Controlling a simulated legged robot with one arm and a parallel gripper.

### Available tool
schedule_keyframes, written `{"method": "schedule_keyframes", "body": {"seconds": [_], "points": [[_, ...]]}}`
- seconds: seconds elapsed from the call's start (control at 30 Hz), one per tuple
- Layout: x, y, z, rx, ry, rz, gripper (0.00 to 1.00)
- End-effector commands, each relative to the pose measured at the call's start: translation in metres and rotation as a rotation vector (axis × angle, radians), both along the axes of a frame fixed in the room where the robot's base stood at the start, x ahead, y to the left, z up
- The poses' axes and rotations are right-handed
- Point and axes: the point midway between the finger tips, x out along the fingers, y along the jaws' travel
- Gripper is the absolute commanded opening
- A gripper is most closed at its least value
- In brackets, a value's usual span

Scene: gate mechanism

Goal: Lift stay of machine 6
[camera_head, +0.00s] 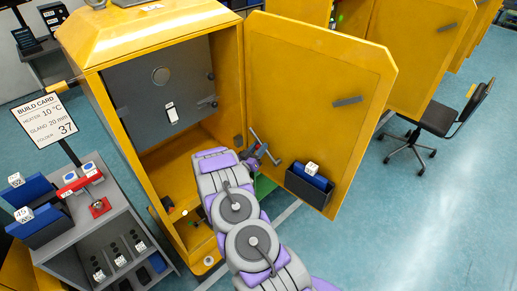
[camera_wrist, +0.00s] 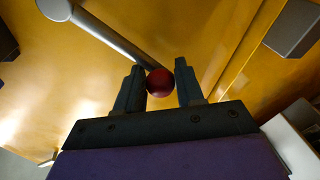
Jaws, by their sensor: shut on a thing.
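The yellow machine (camera_head: 100,40) stands with its door (camera_head: 320,70) swung open to the right. I cannot read a machine number on it. In the wrist view a grey rod (camera_wrist: 115,40), likely the stay, runs from a round pivot at the upper left to a dark red ball knob (camera_wrist: 160,82). My gripper (camera_wrist: 160,88) has one finger on each side of the knob and is shut on it. In the head view my gripper (camera_head: 262,156) is at the open doorway, near the door's inner face. The arm hides the doorway's lower right.
A grey panel (camera_head: 150,100) with a dial and switch fills the upper cabinet. A dark bin (camera_head: 308,188) hangs on the door. At left stand a grey shelf cart (camera_head: 95,225) with blue bins and a build card (camera_head: 45,117). A chair (camera_head: 435,120) stands right; the floor between is clear.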

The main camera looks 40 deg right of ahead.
Motion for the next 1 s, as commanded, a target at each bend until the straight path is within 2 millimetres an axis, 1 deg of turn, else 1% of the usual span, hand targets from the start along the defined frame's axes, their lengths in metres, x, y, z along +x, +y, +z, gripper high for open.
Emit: {"method": "schedule_keyframes", "body": {"seconds": [0.1, 0.13, 0.3, 0.53, 0.67, 0.77, 1.0], "points": [[0.000, 0.001, -0.002, 0.006, -0.002, 0.002, 0.00], [0.000, 0.001, -0.002, 0.006, -0.002, 0.002, 0.40], [-0.001, 0.000, -0.001, 0.003, -0.002, 0.001, 0.55], [-0.001, 0.001, 0.000, 0.002, -0.002, 0.000, 0.55], [-0.004, 0.009, -0.001, 0.003, 0.000, 0.001, 0.55], [-0.008, 0.022, -0.002, 0.004, 0.000, 0.002, 0.55], [-0.021, 0.067, -0.008, 0.001, 0.001, 0.004, 0.55]]}}
